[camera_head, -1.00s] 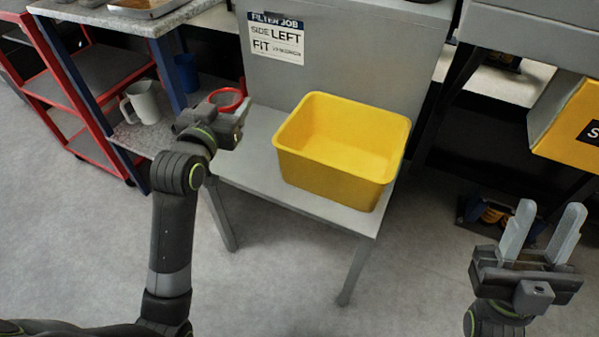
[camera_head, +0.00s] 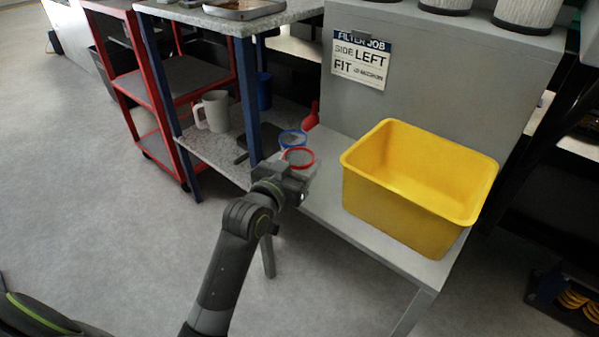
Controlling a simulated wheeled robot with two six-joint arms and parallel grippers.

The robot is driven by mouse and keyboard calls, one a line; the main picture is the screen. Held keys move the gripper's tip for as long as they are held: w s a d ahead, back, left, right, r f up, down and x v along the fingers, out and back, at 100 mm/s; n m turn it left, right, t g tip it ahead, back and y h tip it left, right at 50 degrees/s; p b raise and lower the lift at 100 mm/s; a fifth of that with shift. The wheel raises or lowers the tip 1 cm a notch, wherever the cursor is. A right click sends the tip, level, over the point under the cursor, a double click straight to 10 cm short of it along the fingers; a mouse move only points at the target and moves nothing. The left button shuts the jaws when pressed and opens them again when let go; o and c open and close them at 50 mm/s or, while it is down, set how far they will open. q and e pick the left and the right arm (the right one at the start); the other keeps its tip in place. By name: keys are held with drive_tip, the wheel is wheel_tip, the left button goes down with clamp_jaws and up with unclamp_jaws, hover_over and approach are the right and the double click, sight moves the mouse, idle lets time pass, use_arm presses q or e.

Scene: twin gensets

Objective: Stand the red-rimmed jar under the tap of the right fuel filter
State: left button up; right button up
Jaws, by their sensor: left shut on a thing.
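The red-rimmed jar (camera_head: 298,157) is at the tip of my left arm, over the left end of the low grey bench. My left gripper (camera_head: 289,172) is shut on it. The jar's rim shows, but its lower part is hidden behind the gripper, so I cannot tell whether it touches the bench. A blue-rimmed jar (camera_head: 293,138) shows just behind it. My right gripper is out of view. The right fuel filter and its tap are not in view.
A yellow bin (camera_head: 402,217) stands on the grey bench (camera_head: 335,212), right of the jar. A sign (camera_head: 361,62) reads "FILTER JOB, SIDE LEFT". A red object (camera_head: 312,116) stands behind the jars. The floor in front is clear.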

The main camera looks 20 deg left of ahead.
use_arm(q)
drive_tip(key=shift+f, duration=0.4)
drive_tip(key=shift+r, duration=0.1)
drive_tip(key=o, duration=1)
drive_tip(key=shift+c, duration=0.2)
